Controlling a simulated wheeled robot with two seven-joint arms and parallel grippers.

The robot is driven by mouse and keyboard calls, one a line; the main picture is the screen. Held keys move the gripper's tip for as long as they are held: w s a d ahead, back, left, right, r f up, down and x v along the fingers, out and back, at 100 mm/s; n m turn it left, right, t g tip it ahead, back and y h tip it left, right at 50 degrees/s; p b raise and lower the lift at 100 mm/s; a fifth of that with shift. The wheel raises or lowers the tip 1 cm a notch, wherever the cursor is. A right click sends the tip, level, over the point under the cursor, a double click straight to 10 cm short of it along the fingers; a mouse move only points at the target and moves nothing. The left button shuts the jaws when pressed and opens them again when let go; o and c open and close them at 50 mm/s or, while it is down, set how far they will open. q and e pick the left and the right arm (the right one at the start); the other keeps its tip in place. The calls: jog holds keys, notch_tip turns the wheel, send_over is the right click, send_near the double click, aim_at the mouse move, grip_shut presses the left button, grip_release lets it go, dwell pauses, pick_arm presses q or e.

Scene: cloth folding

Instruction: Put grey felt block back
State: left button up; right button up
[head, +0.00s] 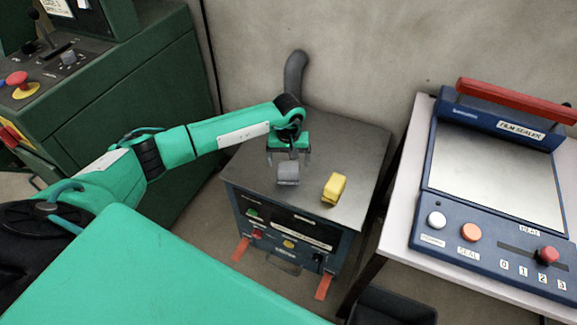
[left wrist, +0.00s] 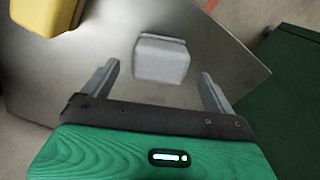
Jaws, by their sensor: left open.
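The grey felt block (head: 288,173) lies on the metal top of the small cabinet (head: 343,140). It also shows in the left wrist view (left wrist: 161,59), ahead of the fingertips and between their lines. My left gripper (head: 289,159) is open, with its two fingers apart just behind the block in the head view. In the left wrist view the open fingers (left wrist: 159,70) show nothing held between them. Whether a finger touches the block cannot be told. My right gripper is not in view.
A yellow block (head: 334,188) lies right of the grey block on the same top. A blue film sealer (head: 490,245) stands on a white table at right. A green machine (head: 120,90) stands at left. A grey pipe (head: 295,73) rises at the back.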

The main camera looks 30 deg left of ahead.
aim_at(288, 166)
pick_arm(q)
notch_tip(288, 166, up, 8)
jog(key=shift+r, duration=0.25)
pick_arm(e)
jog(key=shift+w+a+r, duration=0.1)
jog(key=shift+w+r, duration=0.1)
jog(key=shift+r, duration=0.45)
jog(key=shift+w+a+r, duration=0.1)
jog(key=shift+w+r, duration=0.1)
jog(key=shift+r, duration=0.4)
